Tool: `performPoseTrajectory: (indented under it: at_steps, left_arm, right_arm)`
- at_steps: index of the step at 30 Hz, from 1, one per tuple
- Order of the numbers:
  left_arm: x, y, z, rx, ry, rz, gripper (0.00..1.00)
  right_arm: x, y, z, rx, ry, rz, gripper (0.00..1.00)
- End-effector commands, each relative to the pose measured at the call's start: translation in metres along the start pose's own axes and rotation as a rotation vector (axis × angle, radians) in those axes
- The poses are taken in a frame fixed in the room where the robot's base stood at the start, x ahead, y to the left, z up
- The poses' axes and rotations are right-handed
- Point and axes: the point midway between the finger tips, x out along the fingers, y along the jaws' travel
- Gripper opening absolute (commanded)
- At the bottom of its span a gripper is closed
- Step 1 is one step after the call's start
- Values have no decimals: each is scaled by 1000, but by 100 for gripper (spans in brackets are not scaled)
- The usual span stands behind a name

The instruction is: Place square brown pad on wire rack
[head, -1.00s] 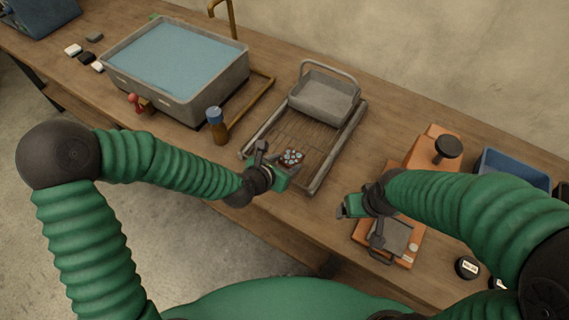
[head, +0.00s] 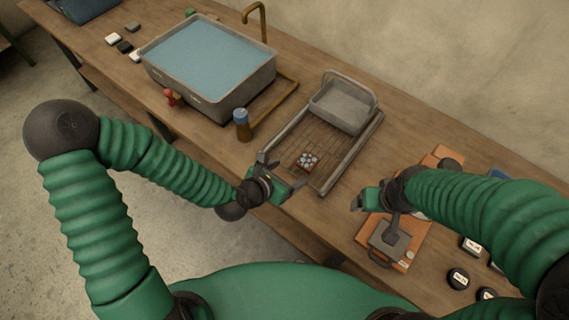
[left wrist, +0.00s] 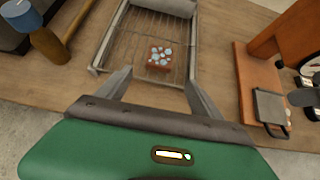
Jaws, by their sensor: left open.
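The square brown pad (head: 308,161), with pale blue-white round spots on top, lies on the front part of the wire rack (head: 283,140). It also shows on the rack in the left wrist view (left wrist: 160,56). My left gripper (head: 284,172) is open and empty just in front of the pad, apart from it. In the left wrist view its two fingers (left wrist: 158,90) are spread with the pad beyond them. My right gripper (head: 360,204) hangs right of the rack near the orange press; its finger opening is not clear.
A grey wire-handled bin (head: 341,106) stands at the rack's back end. A water-filled basin (head: 208,65) and a blue-capped bottle (head: 242,124) are to the left. An orange press (head: 378,258) and dark round tins (head: 458,278) are to the right.

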Motion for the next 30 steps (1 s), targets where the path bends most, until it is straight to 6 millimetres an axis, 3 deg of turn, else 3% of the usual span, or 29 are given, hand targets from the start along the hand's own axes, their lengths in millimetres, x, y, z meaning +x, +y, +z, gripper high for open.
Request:
performPoseTrajectory:
  at_steps: [1, 6, 11, 19, 22, 25, 30]
  left_arm:
    - [-12, -1, 10, -5, 4, -5, 76]
    - [-20, -1, 7, -4, 5, -4, 76]
    - [-24, -3, 2, 0, 3, -3, 76]
    - [-24, -2, -6, 71, 21, -9, 76]
    - [-30, 2, -20, 339, 94, -44, 76]
    - [-46, 17, -40, 777, 214, -117, 76]
    - [-97, 58, -51, 1517, 400, -315, 76]
  right_arm:
    - [-26, 0, -6, 0, 0, 0, 80]
    - [-58, 0, -14, 0, 0, 0, 80]
    - [-70, 0, -16, 0, -1, 0, 80]
    - [-69, 0, -16, 0, -1, 0, 80]
    - [-69, 0, -16, 0, -1, 0, 80]
    - [-69, 0, -16, 0, -1, 0, 80]
    - [-69, 0, -16, 0, -1, 0, 80]
